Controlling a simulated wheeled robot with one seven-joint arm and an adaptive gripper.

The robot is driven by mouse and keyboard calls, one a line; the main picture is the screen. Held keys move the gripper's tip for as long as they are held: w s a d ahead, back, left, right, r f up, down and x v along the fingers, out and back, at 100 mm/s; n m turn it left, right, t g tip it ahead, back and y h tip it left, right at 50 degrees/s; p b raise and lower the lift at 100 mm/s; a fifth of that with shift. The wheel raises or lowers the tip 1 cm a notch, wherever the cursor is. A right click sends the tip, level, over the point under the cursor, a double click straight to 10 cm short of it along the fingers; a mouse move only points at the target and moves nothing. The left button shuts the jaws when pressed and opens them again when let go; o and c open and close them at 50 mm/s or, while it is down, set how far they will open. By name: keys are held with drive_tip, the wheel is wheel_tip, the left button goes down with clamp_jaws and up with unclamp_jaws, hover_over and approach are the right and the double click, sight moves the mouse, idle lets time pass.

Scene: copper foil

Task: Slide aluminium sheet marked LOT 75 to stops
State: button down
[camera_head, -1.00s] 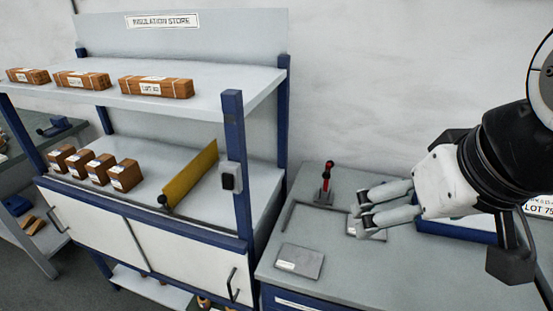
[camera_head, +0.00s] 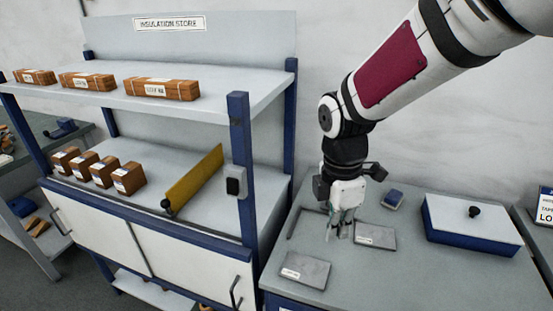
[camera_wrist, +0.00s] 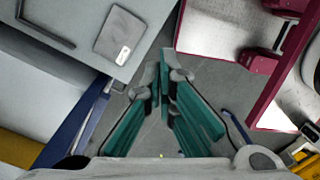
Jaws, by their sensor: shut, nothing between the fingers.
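Two grey metal sheets lie on the grey bench top. The near sheet (camera_head: 304,271) is close to the bench's front left, with a small white label. The far sheet (camera_head: 375,235) lies just right of my gripper, also labelled. I cannot read either label. A dark angled stop bar (camera_head: 296,222) lies on the bench to the left of my gripper. My gripper (camera_head: 338,237) points down above the bench between the sheets and is shut and empty. In the wrist view, its fingers (camera_wrist: 165,70) are together; one labelled sheet (camera_wrist: 120,37) and the stop bar (camera_wrist: 45,22) show beyond.
A blue box with a grey knobbed lid (camera_head: 470,225) stands at the bench's right. A small blue block (camera_head: 393,198) lies behind the far sheet. The insulation store rack (camera_head: 239,170) rises at left. Bare bench (camera_head: 400,280) lies in front.

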drive_tip(key=w+a+f+n+g+y, duration=0.15)
drive_tip(key=a+f+n, duration=0.25)
drive_tip(key=f+n, duration=0.4)
drive_tip(key=n+g, duration=0.2)
drive_tip(key=n, duration=0.2)
hover_over(293, 293)
wheel_tip(293, 293, down, 7)
drive_tip(key=shift+y, duration=0.35)
wheel_tip(293, 293, down, 9)
drive_tip(key=shift+d+f+p, duration=0.1)
drive_tip(key=shift+f+p, duration=0.1)
drive_tip(key=shift+p, duration=0.45)
drive_tip(key=shift+w+d, duration=0.15)
drive_tip(key=shift+w, duration=0.4)
